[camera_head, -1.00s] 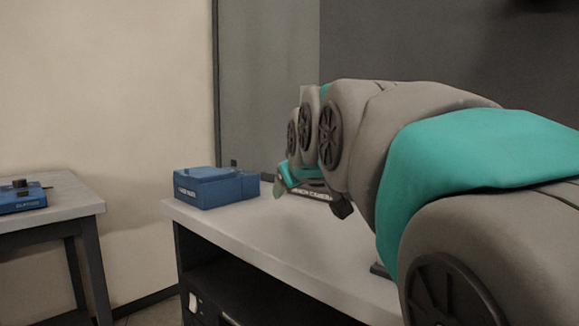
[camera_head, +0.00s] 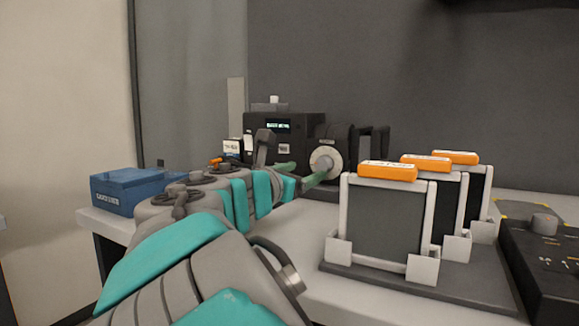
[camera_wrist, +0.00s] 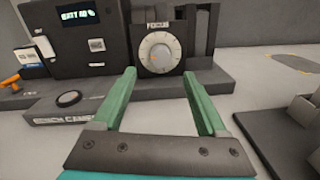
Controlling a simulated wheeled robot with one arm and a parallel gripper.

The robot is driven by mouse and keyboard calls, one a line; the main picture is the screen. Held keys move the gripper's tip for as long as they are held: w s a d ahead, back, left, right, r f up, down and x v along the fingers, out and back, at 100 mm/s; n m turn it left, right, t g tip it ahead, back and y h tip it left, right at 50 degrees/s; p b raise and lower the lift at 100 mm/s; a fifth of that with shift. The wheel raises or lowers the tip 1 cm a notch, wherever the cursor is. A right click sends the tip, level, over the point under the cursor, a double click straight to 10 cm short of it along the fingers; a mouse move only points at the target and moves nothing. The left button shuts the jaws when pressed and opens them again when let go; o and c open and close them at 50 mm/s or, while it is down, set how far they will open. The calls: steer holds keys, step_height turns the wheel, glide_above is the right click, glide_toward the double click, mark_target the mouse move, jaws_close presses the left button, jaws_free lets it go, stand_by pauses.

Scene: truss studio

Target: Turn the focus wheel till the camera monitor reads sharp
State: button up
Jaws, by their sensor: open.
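The focus wheel is a pale round dial (camera_wrist: 159,52) under a "FOCUS" label; it also shows in the head view (camera_head: 325,163). It sits on the front of a dark camera unit (camera_head: 250,150). My gripper (camera_wrist: 159,76) is open and empty. Its green fingers (camera_head: 303,174) point at the wheel, tips just below it in the wrist view; contact cannot be told.
Upright framed panels with orange tops (camera_head: 388,171) stand on the table to the right. A dark control box with a knob (camera_head: 545,255) is at the right edge. A blue box (camera_head: 120,190) sits at the left. A low grey block with a black button (camera_wrist: 70,98) lies left of my fingers.

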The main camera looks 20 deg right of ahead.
mark_target(321, 164)
steer(key=x, duration=0.7)
steer(key=shift+w+d, duration=0.15)
steer(key=shift+d, duration=0.2)
jaws_close()
